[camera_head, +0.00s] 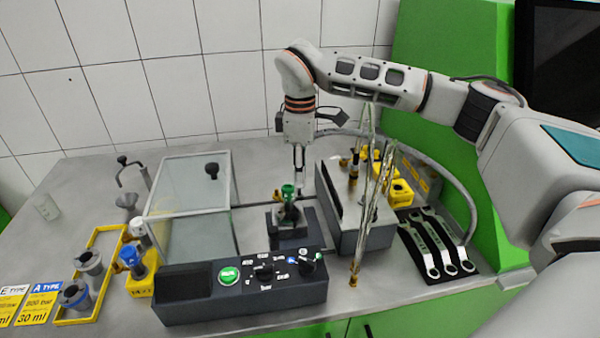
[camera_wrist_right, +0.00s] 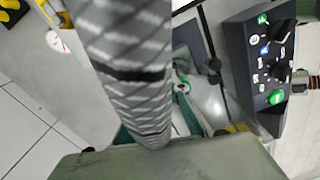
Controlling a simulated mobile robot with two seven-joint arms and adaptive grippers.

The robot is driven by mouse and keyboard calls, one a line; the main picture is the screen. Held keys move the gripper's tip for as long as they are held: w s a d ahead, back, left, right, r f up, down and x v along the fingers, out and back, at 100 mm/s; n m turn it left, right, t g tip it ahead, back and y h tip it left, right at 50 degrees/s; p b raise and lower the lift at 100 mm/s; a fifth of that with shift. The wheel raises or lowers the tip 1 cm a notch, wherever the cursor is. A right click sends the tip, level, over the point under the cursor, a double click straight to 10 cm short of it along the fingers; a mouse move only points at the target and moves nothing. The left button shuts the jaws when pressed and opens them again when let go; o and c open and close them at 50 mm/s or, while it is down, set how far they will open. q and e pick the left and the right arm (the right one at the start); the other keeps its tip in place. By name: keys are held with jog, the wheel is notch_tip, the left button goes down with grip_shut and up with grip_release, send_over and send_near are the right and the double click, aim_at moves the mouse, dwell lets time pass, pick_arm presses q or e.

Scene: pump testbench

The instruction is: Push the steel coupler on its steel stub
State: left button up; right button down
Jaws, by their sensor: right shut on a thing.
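My right gripper (camera_head: 299,172) points down over the small test block (camera_head: 292,222) behind the control box. It is shut on the steel coupler, which is mostly hidden by the fingers. A thick grey braided hose (camera_wrist_right: 130,65) fills the middle of the right wrist view and runs down to the gripper. A green-topped fitting (camera_head: 288,190) stands upright at the fingertips. The steel stub cannot be made out, and I cannot tell whether the coupler touches it. My left gripper is not in view.
The control box (camera_head: 240,290) with a green button stands in front. A clear guard (camera_head: 185,190) is left of the block, and a grey box (camera_head: 358,225) with hanging metallic hoses is right. Wrenches (camera_head: 437,245) lie on a black mat at right.

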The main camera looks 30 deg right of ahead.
jog(key=shift+f, duration=0.15)
jog(key=shift+f+b, duration=0.35)
jog(key=shift+b, duration=0.05)
jog(key=shift+f, duration=0.1)
jog(key=shift+f, duration=0.2)
jog(key=shift+f+b, duration=0.1)
jog(key=shift+b, duration=0.2)
jog(key=shift+f, duration=0.3)
dwell(0.5)
jog(key=shift+f+b, duration=0.25)
jog(key=shift+b, duration=0.15)
